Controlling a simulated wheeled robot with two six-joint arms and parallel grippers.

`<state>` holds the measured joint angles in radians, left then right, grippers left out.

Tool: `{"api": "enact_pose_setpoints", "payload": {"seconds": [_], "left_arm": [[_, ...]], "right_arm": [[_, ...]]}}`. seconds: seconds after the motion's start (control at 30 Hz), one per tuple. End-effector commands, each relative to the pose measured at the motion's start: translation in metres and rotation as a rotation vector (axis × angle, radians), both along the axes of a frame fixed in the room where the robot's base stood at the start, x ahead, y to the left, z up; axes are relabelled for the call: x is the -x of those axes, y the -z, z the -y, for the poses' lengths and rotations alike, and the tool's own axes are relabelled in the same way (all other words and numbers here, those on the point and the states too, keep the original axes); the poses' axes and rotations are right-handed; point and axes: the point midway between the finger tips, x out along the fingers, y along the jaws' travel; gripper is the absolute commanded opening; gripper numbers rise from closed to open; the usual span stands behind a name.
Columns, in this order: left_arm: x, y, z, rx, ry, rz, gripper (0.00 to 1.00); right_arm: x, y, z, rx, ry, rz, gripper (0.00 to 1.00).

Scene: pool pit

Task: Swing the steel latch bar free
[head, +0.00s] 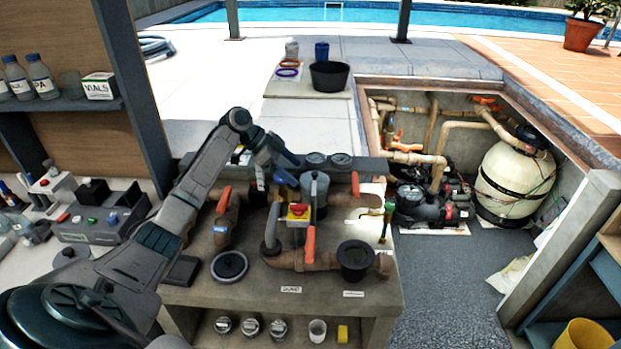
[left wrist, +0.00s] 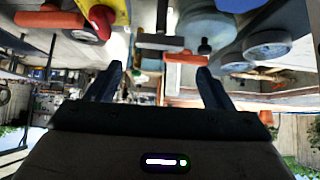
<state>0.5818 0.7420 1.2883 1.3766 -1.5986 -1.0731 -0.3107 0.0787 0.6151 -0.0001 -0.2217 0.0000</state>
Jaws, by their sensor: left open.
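A grey canister (head: 316,205) stands among the pipes on the work bench (head: 225,293). A thin steel bar (head: 314,188) seems to stand at its top; I cannot tell whether it is latched. In the left wrist view a grey T-shaped metal piece (left wrist: 160,42), which may be the latch bar, lies just beyond and between the fingertips. My left gripper (head: 287,168) is open and empty, just left of the canister top, apart from it as far as I can tell. It also shows in the left wrist view (left wrist: 159,70). My right gripper is not in view.
Orange valve handles (head: 224,199) and a yellow box with a red knob (head: 298,211) crowd the bench around the canister. Round gauges (head: 340,160) line its back edge. A black cup (head: 355,258) stands at the front right.

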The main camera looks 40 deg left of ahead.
Motion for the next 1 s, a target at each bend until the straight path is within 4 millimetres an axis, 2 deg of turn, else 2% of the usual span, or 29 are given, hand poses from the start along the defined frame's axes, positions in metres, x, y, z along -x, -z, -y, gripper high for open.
{"api": "enact_pose_setpoints", "payload": {"seconds": [0.03, 0.1, 0.2, 0.5, 0.8, 0.97, 1.0], "left_arm": [[-0.002, 0.005, 0.005, 0.005, 0.001, -0.003, 0.75], [-0.008, 0.014, 0.016, 0.005, 0.002, -0.001, 0.75], [-0.015, 0.028, 0.027, 0.004, 0.001, -0.001, 0.75], [-0.027, 0.054, 0.044, 0.001, 0.0, 0.001, 0.75], [-0.028, 0.057, 0.045, -0.002, 0.0, 0.001, 0.75], [-0.028, 0.056, 0.045, -0.001, 0.0, 0.001, 0.45], [-0.028, 0.056, 0.045, -0.001, 0.0, 0.001, 0.42]], "right_arm": [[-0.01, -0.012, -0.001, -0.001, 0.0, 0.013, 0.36], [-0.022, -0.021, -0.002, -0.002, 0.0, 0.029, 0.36], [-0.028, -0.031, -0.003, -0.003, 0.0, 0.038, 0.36], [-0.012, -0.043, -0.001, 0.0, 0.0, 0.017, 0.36], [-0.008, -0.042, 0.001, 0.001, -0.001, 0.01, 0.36], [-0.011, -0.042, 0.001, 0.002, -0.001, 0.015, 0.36], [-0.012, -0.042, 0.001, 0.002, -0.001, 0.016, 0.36]]}}
